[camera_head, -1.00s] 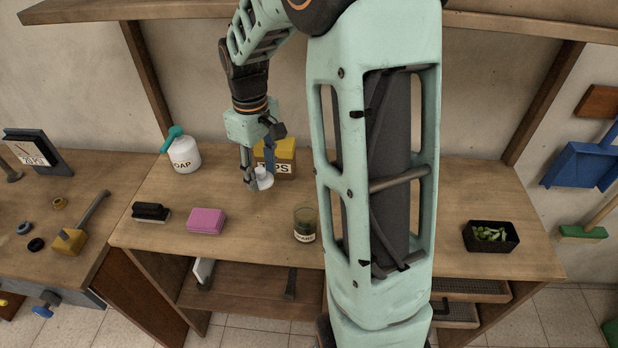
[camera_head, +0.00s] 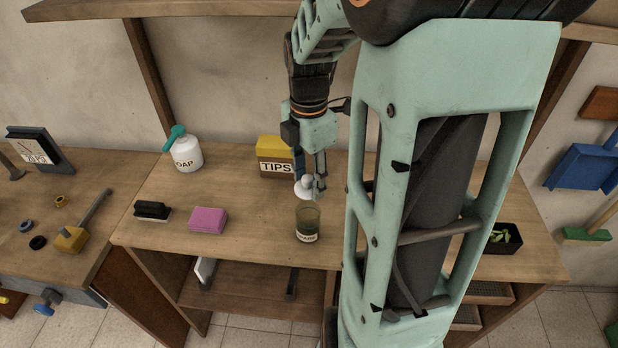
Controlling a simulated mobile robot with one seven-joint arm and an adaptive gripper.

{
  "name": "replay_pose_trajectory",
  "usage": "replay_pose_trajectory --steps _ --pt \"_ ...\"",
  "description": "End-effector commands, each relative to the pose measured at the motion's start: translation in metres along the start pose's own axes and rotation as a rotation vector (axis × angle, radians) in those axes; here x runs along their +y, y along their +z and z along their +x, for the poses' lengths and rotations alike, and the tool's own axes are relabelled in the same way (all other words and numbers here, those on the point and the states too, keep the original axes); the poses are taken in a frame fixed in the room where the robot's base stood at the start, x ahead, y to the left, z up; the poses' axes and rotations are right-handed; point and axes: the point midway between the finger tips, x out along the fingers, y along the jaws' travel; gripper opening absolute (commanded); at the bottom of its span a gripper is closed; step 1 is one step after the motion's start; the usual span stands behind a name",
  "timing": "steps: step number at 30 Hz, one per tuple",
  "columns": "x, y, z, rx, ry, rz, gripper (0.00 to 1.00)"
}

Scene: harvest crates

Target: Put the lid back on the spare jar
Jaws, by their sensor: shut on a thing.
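The spare jar (camera_head: 308,226) is a dark greenish glass jar with a pale label, upright and open near the front of the wooden bench. My gripper (camera_head: 309,186) is shut on a white lid with a knob (camera_head: 303,190). It holds the lid above and slightly behind the jar in the picture, apart from its rim. The label's text is too small to read fully.
A yellow-topped TIPS box (camera_head: 275,157) stands behind my gripper. A soap bottle (camera_head: 186,153), a pink sponge (camera_head: 208,220) and a black brush (camera_head: 152,210) are to the left. A black crate (camera_head: 508,238) with green pieces stands right, partly behind my arm.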

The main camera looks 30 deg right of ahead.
Motion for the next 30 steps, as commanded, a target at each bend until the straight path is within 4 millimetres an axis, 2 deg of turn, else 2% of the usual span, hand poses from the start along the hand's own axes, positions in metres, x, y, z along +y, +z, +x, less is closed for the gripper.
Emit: replay_pose_trajectory --steps 8,24,30 --pt "-0.001 0.0 0.011 0.001 0.0 -0.013 0.23" --pt "-0.001 0.0 0.059 0.0 0.0 -0.011 0.23" --pt "-0.001 0.0 0.064 0.0 0.0 -0.011 0.23"
